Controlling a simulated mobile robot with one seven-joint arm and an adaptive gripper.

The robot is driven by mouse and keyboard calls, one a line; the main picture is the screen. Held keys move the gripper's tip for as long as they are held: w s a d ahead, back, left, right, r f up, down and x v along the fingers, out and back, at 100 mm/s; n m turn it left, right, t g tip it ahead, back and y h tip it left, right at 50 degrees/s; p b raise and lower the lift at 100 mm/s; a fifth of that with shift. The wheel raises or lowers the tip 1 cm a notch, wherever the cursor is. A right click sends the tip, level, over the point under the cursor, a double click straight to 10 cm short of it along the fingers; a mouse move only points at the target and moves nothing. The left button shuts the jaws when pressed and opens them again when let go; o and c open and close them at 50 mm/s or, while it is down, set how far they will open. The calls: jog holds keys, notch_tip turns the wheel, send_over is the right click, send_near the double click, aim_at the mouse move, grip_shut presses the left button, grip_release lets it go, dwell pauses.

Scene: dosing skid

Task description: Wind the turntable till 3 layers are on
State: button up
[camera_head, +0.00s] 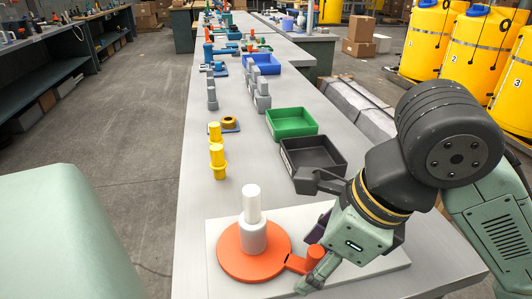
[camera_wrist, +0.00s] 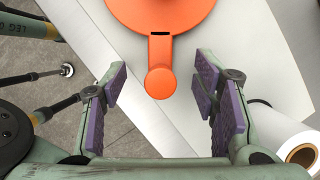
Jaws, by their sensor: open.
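The turntable is an orange disc (camera_head: 238,262) on a white base plate (camera_head: 222,283). It carries an upright white cylinder (camera_head: 252,205), wider at its lower part. A short orange arm (camera_wrist: 160,48) runs from the disc's edge to a round orange knob (camera_wrist: 160,83), which also shows in the head view (camera_head: 316,253). My gripper (camera_wrist: 162,80) is open, with its purple-padded fingers on either side of the knob. Gaps show between the knob and both fingers. In the wrist view the disc is cut off at the top; whether any layers are on the cylinder cannot be told.
A white roll with a brown core (camera_wrist: 290,138) lies at the right in the wrist view. Beyond the base plate stand a black tray (camera_head: 313,157), a green tray (camera_head: 291,123) and yellow fittings (camera_head: 217,160).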

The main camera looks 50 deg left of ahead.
jog(key=shift+o, duration=1)
jog(key=p+v, duration=0.5)
jog(key=v, duration=0.2)
jog(key=shift+d+r+p, duration=0.1)
jog(key=shift+r+p, duration=0.25)
jog(key=shift+d+r, duration=0.25)
jog(key=shift+r, duration=0.35)
